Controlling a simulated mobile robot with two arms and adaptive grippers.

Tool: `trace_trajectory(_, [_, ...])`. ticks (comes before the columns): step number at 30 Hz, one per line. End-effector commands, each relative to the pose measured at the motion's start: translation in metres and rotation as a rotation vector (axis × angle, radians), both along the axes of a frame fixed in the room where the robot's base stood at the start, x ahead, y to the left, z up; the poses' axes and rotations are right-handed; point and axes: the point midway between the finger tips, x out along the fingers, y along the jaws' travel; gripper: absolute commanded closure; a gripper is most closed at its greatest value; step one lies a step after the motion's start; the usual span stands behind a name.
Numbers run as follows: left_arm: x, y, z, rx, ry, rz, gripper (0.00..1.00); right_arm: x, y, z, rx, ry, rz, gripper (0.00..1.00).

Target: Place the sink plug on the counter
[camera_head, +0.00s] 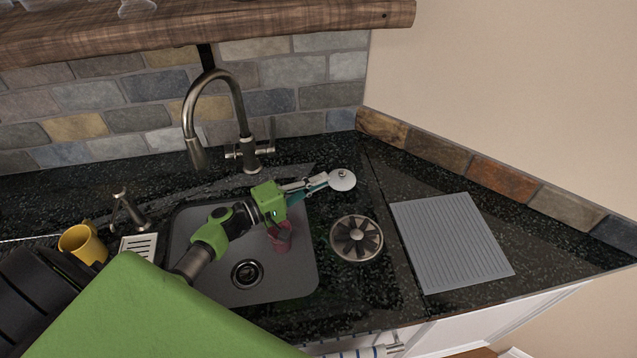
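The sink plug (342,179) is a round, pale metal disc with a small knob in its middle. It is at the tips of my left gripper (322,182), which reaches in from the left over the sink. The fingers look closed on the plug's near edge. The plug appears over the dark speckled counter (380,283), to the right of the sink's back corner; I cannot tell whether it touches the surface. My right gripper is not in view.
The grey sink (290,283) holds a reddish cup (281,243), partly hidden by my arm. A round dark strainer (357,238) lies right of the sink, beside a grey ribbed mat (452,242). A tall faucet (240,105) stands behind; a yellow mug (82,243) is at left.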

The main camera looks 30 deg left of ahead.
Motion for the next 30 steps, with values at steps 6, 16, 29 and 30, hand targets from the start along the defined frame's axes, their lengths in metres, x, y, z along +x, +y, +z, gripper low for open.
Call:
trace_trajectory(6, [-0.002, -0.001, -0.009, 0.002, 0.012, -0.001, 0.93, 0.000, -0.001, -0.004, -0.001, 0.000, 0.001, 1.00])
trace_trajectory(16, [-0.004, -0.002, -0.009, 0.004, 0.019, -0.002, 0.88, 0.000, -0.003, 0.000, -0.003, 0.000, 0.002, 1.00])
trace_trajectory(29, [-0.058, 0.033, 0.002, 0.003, 0.015, -0.001, 0.88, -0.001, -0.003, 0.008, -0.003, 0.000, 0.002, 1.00])
trace_trajectory(30, [-0.065, 0.038, 0.001, 0.002, 0.014, 0.000, 0.88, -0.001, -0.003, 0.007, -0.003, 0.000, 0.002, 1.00])
